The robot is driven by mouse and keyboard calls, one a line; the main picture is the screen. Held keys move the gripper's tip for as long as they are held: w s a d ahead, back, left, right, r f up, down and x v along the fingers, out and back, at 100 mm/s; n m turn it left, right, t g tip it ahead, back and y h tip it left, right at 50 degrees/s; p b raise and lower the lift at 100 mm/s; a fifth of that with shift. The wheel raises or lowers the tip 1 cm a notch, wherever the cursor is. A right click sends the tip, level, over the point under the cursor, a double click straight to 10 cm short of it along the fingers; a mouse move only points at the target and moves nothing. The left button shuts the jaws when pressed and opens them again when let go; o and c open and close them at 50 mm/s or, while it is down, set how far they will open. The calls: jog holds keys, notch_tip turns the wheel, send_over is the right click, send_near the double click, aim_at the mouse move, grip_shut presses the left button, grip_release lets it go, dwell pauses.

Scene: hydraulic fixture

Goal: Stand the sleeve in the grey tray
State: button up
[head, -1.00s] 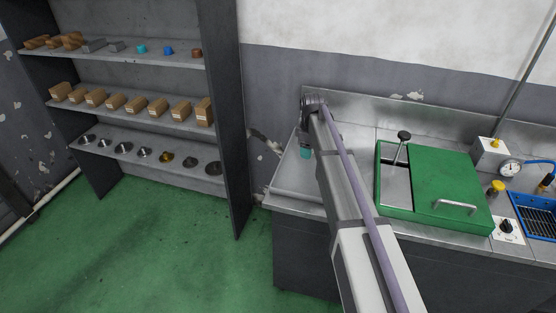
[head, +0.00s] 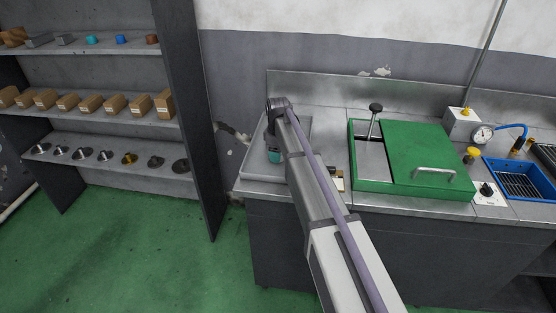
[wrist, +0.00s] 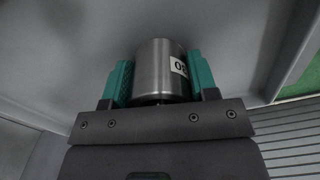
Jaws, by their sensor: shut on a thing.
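The sleeve (wrist: 155,68) is a plain steel cylinder with a white number label on its right side. In the wrist view it sits between the two teal fingers of my gripper (wrist: 160,78), which is shut on it. The grey tray (head: 259,170) lies at the left end of the steel bench in the head view. My gripper (head: 273,155) is over the tray there, and the sleeve is hidden in that view. The tray's pale grey surface (wrist: 230,35) fills much of the wrist view. I cannot tell whether the sleeve touches it.
A green box with a lid and handle (head: 425,155) stands right of my arm. A black-knobbed lever (head: 375,110) rises beside the lid. A gauge (head: 483,134) and a blue basket (head: 520,182) are further right. Shelves with boxes and metal parts (head: 95,110) stand left, across open floor.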

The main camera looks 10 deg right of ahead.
jog(key=shift+r, duration=0.15)
jog(key=o, duration=1.4)
notch_tip(320, 180, up, 12)
jog(key=p, duration=1.2)
jog(key=shift+r+p, duration=0.2)
jog(key=shift+p, duration=0.1)
jog(key=s+m, duration=0.4)
jog(key=s, duration=0.6)
jog(key=s+m, duration=0.3)
jog(key=s, duration=0.8)
jog(key=s+m, duration=0.4)
jog(key=s, duration=0.7)
jog(key=shift+s+f+m, duration=0.2)
jog(key=shift+m, duration=0.1)
